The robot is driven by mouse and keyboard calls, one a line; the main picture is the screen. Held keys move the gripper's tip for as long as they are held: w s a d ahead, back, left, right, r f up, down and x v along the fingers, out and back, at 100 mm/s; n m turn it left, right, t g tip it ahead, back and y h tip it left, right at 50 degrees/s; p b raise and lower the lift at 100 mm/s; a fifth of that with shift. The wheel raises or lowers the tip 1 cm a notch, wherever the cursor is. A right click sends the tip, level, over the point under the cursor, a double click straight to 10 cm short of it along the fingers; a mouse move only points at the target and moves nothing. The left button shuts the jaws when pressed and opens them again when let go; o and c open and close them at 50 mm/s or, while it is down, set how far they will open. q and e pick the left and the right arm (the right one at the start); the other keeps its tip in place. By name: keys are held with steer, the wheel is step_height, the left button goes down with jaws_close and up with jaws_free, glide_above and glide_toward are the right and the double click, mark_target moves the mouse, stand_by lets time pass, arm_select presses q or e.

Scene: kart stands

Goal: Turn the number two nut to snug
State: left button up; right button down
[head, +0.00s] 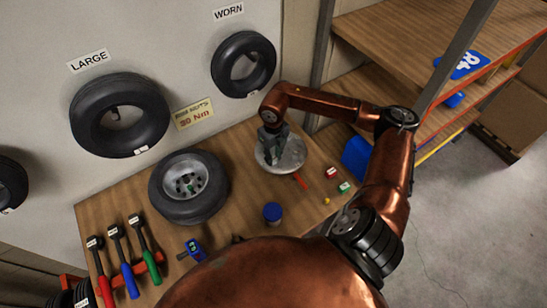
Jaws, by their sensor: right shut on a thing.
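A round silver disc (293,158), like a wheel hub, sits at the right back of the wooden bench. My right gripper (270,150) points down onto the disc from above and is shut at its left part. The thing in its fingers, probably a nut, is hidden by the fingers. No nut number can be read. My left gripper is not in view.
Red, blue and green-handled wrenches (127,262) lie at the bench's left. A blue cup (272,212), a blue device (194,250), a red block (331,173) and a green block (344,187) stand nearer. A red stick (300,181) touches or lies beside the disc. Shelves (400,40) stand right.

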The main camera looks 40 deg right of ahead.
mark_target(274, 158)
steer(key=shift+m+b, duration=0.45)
steer(key=shift+m, duration=1.65)
steer(key=shift+w, duration=0.1)
steer(key=c, duration=1.7)
jaws_free()
steer(key=shift+r, duration=0.1)
step_height(274, 158, up, 12)
steer(key=shift+f, duration=0.1)
